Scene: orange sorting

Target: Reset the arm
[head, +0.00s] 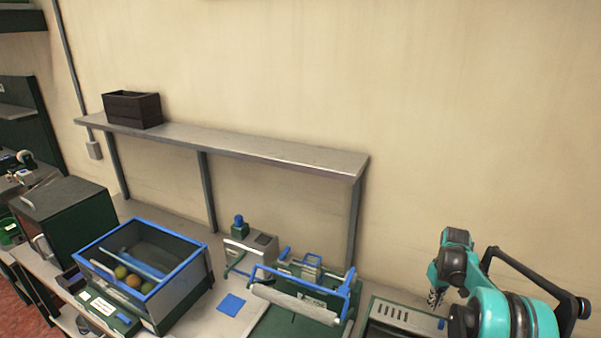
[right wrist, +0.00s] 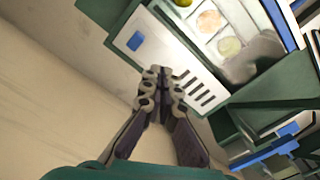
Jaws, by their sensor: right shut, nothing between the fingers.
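My right arm, teal and black, stands at the lower right of the head view. Its gripper (head: 436,297) shows only in part there, in front of the wall side of the counter. In the right wrist view the right gripper (right wrist: 157,74) has its fingertips together with nothing between them. Its tips show in front of a white panel with slots and a blue button (right wrist: 135,41). My left gripper is in neither view. Several orange and greenish fruits (head: 133,281) lie inside a blue-rimmed glass-sided case (head: 176,288) at the lower left.
A long grey shelf (head: 260,151) runs along the wall, with a dark crate (head: 133,109) on its left end. A machine with a blue handle (head: 302,284) stands on the counter at lower centre. The right wrist view shows round fruits (right wrist: 208,21) in a light tray beyond the panel.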

